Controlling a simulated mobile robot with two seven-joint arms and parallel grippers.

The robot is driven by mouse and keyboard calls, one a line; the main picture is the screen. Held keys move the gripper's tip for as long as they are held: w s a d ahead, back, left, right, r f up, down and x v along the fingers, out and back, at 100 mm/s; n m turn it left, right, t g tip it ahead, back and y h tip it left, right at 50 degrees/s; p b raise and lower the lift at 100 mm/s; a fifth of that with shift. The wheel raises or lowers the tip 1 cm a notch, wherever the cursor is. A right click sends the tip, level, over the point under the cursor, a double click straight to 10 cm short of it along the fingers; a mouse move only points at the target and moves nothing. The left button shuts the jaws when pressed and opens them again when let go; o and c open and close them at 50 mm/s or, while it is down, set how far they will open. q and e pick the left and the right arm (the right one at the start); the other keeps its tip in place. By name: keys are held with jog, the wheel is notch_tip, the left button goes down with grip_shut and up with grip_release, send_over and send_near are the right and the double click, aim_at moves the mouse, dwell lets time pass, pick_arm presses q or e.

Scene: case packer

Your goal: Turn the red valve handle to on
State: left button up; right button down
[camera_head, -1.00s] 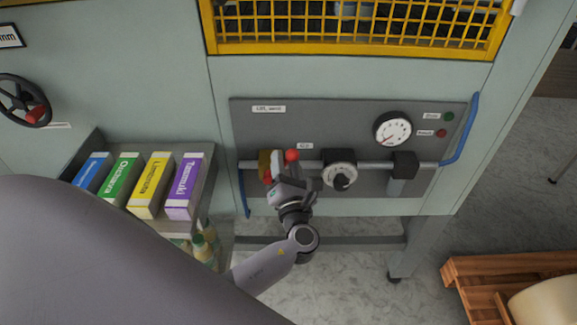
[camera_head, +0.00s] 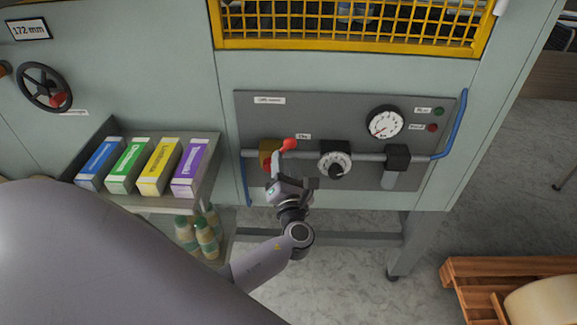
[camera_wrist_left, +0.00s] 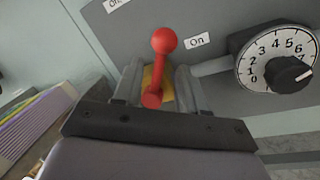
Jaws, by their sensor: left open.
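The red valve handle (camera_head: 289,144) sits on a yellow valve body (camera_head: 266,151) on the grey panel, above my left gripper (camera_head: 281,164). In the left wrist view the handle's round red knob (camera_wrist_left: 164,40) leans a little right of its stem (camera_wrist_left: 151,97), toward the "On" label (camera_wrist_left: 197,41). My left gripper (camera_wrist_left: 160,74) is open, with one finger on each side of the stem. Whether either finger touches it I cannot tell. The yellow body is mostly hidden behind the handle and fingers. A second label (camera_wrist_left: 115,4) is cut off at the top. My right gripper is not in view.
A dial with a black knob (camera_head: 335,166) sits right of the valve on the grey pipe (camera_head: 370,157). A gauge (camera_head: 385,122) is further right. A shelf of coloured boxes (camera_head: 155,166) stands at left, with bottles (camera_head: 206,239) below. A wooden pallet (camera_head: 480,267) is at lower right.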

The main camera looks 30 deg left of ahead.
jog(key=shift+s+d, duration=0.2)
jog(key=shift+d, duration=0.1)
